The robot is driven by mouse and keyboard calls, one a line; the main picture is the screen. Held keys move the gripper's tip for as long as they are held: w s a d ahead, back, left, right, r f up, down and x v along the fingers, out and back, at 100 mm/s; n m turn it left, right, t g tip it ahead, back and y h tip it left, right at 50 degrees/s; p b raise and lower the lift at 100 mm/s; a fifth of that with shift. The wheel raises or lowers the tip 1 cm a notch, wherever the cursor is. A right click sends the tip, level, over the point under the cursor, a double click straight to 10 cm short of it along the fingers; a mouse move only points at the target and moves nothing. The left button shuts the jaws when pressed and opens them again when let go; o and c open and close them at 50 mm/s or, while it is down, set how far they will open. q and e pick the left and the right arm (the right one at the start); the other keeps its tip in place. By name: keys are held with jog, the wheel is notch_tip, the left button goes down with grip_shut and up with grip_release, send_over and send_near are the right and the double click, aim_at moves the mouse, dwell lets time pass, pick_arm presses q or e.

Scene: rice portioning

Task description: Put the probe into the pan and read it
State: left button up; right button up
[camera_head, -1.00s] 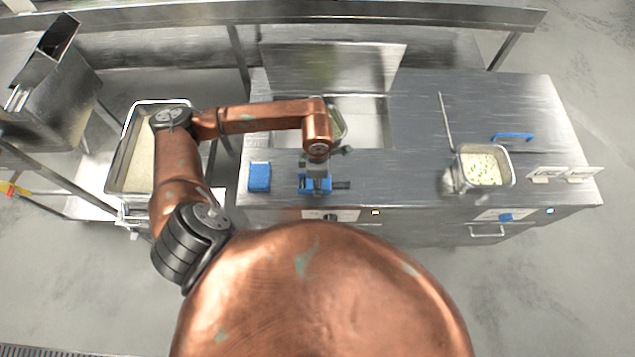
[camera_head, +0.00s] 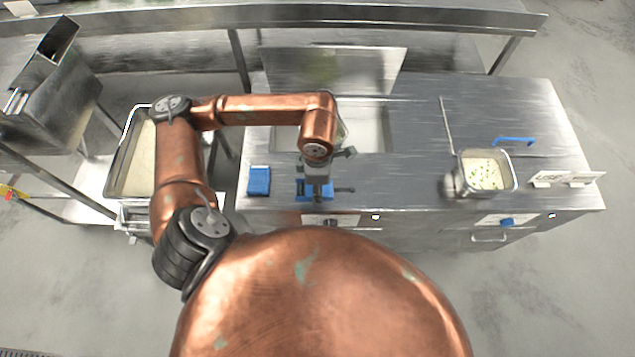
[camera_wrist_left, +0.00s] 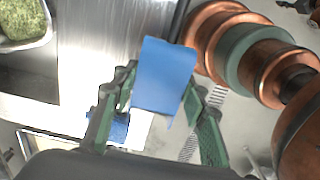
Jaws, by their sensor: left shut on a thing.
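My left gripper (camera_head: 317,186) is over the front edge of the steel counter in the head view. In the left wrist view its green fingers (camera_wrist_left: 155,115) are shut on a flat blue body (camera_wrist_left: 165,75), which appears to be the probe. No probe tip shows. A blue piece (camera_head: 305,190) shows around the gripper in the head view. A steel pan (camera_head: 462,182) holding white food with green bits stands on the counter at the right, clear of the gripper. My right gripper is not in view.
A blue block (camera_head: 259,181) lies on the counter (camera_head: 420,165) left of the gripper. A recessed basin (camera_head: 370,128) lies behind my arm, with a partly hidden container in it. White signs (camera_head: 548,178) stand at the right. A large tray (camera_head: 116,170) is at the left.

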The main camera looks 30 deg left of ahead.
pick_arm(q)
jog(key=s+d+r+p, duration=0.2)
jog(key=s+d+r, duration=0.3)
jog(key=s+r, duration=0.3)
notch_tip(320, 180, up, 2)
jog(key=shift+r, duration=0.2)
jog(key=shift+w, duration=0.15)
dwell(0.3)
